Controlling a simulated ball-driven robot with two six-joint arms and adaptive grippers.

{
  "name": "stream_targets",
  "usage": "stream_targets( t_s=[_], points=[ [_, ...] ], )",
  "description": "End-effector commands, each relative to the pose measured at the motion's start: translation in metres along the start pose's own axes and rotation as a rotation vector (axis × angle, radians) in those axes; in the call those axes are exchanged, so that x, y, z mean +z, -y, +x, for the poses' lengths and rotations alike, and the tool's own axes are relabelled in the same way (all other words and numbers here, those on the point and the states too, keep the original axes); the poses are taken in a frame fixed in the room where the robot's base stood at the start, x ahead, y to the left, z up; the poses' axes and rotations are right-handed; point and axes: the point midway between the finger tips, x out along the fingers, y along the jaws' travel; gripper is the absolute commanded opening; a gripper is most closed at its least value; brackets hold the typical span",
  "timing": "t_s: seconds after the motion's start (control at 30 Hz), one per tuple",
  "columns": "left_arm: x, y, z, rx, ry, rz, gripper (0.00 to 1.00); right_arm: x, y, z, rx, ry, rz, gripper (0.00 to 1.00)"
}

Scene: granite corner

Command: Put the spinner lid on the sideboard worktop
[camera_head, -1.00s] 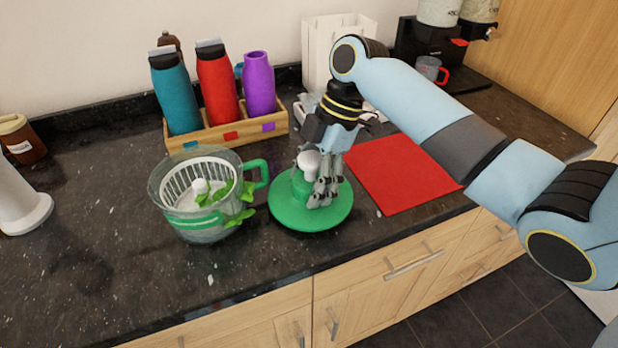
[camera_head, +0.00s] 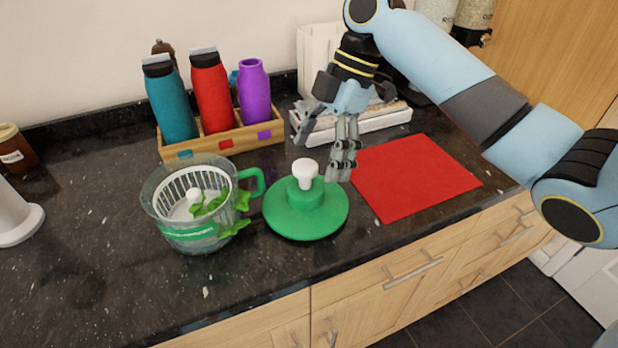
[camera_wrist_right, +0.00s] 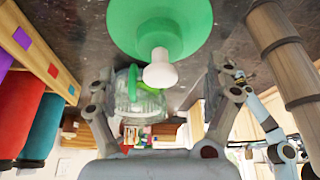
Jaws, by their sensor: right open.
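The spinner lid (camera_head: 306,212) is a green disc with a raised middle and a white knob (camera_head: 305,173). It lies on the dark sideboard worktop (camera_head: 110,265), just right of the clear spinner bowl (camera_head: 190,235). My right gripper (camera_head: 338,160) is open and empty, above and behind the lid to its right, apart from the knob. In the right wrist view, the lid (camera_wrist_right: 160,22) and its knob (camera_wrist_right: 160,72) show between and beyond the open fingers (camera_wrist_right: 160,100). My left gripper is not in view.
The bowl holds a white basket and green leaves. A red mat (camera_head: 415,178) lies right of the lid. Behind stands a wooden crate (camera_head: 220,143) with teal, red and purple bottles. A white tray (camera_head: 375,122) is behind the gripper. The worktop's front edge is close to the lid.

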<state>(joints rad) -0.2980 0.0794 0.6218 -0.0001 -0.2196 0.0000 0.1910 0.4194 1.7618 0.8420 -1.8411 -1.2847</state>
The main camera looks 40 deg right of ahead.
Motion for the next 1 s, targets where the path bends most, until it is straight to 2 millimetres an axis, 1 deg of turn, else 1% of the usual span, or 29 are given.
stream_targets(
  t_s=[0.03,0.1,0.2,0.3,0.43,1.0],
  points=[
    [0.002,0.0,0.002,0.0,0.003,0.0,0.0,0.001,-0.001,-0.011,0.004,0.003,-0.002,0.86],
    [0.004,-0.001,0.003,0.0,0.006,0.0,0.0,0.001,-0.001,-0.023,0.002,0.003,-0.001,0.86],
    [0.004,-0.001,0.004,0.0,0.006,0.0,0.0,0.001,-0.001,-0.036,0.002,0.001,0.0,0.86],
    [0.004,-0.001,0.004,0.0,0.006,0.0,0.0,0.0,0.0,-0.043,0.0,0.0,0.0,0.86],
    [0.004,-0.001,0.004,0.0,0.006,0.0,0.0,0.0,0.0,-0.045,0.0,-0.001,0.001,0.86],
    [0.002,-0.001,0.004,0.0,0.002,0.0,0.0,0.0,0.0,-0.044,-0.001,-0.001,0.001,0.86]
  ],
)
